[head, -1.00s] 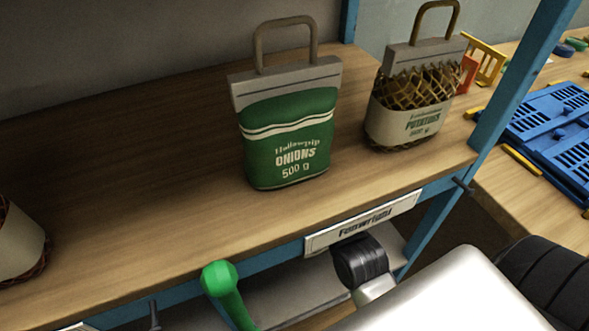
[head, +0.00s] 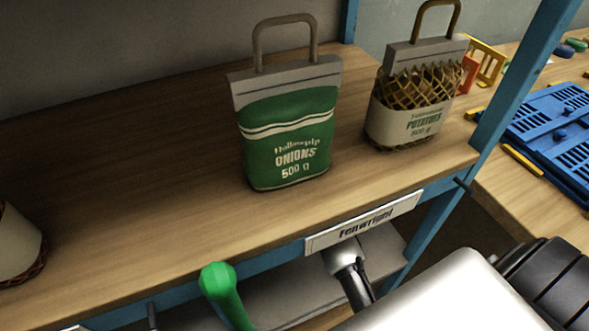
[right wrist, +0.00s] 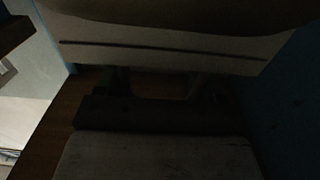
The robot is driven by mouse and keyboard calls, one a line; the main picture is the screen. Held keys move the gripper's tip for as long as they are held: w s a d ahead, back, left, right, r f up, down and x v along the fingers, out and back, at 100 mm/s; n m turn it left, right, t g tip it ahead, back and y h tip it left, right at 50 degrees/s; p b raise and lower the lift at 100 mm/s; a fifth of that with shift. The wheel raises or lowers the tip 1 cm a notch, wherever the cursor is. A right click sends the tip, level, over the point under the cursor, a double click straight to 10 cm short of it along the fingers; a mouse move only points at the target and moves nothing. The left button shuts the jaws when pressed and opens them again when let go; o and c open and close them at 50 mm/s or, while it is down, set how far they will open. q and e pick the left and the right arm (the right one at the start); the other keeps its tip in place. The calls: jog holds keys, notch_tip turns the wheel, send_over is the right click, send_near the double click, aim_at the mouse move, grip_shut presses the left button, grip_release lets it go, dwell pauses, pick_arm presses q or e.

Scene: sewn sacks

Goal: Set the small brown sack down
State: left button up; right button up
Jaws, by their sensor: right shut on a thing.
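In the dim right wrist view, a sack with a brown body and a pale stitched top band (right wrist: 160,45) fills the upper part. It appears to be the small brown sack; its label and lower end are out of view. My right gripper (right wrist: 152,112) shows as a dark bar below the band, shut on the sack's handle. Darkness hides the exact grip and whether the sack touches anything. In the head view, my right arm reaches in from the lower right beneath the upper shelf, with the gripper and sack hidden. My left gripper is not in view.
A green onion sack (head: 288,135) and a netted potato sack (head: 412,115) stand on the upper wooden shelf (head: 130,150). Another sack (head: 17,245) is cut off at left. A blue post (head: 525,70), a label plate (head: 362,222) and a green knob (head: 217,281) are near my arm.

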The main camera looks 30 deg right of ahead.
jog(key=shift+r, duration=0.1)
jog(key=o, duration=1.6)
jog(key=shift+o, duration=0.2)
jog(key=shift+s, duration=0.1)
jog(key=s, duration=1.2)
jog(key=shift+a, duration=0.4)
jog(key=shift+w, duration=0.1)
